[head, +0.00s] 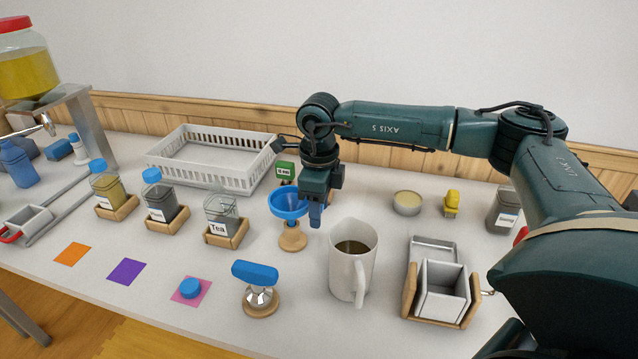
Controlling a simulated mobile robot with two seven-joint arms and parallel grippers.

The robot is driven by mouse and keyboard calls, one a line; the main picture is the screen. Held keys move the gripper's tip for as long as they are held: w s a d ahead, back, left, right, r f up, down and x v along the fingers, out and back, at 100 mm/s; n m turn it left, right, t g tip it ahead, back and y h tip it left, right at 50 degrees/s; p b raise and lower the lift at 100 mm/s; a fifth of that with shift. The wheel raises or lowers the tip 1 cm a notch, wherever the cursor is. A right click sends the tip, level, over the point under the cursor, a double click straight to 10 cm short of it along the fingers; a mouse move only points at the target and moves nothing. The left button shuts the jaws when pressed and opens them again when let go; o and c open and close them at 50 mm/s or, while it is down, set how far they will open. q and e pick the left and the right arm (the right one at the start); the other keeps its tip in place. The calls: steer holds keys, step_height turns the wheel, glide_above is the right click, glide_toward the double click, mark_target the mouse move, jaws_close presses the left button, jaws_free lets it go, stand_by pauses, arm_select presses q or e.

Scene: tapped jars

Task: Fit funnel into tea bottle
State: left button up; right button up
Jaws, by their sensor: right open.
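The blue funnel (285,200) sits upright in a small wooden stand (292,238) near the middle of the table. The tea bottle (221,215), clear with a "Tea" label, stands uncapped in a wooden holder (226,236) to the left of the funnel. A blue cap (190,287) lies on the pink square in front. My right gripper (313,208) points down at the funnel's right rim, jaws open. One blue finger shows; the other is hidden, and I cannot tell whether they touch the funnel. My left gripper is not in view.
A white mug (352,262) of dark liquid stands close at right of the funnel. A blue-handled tool (257,287) stands in front. Two blue-capped bottles (160,197) (105,182) stand left. A white basket (212,160) is behind. A metal box (442,290) stands at right.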

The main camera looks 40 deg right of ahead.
steer(key=shift+f, duration=1.4)
jaws_close()
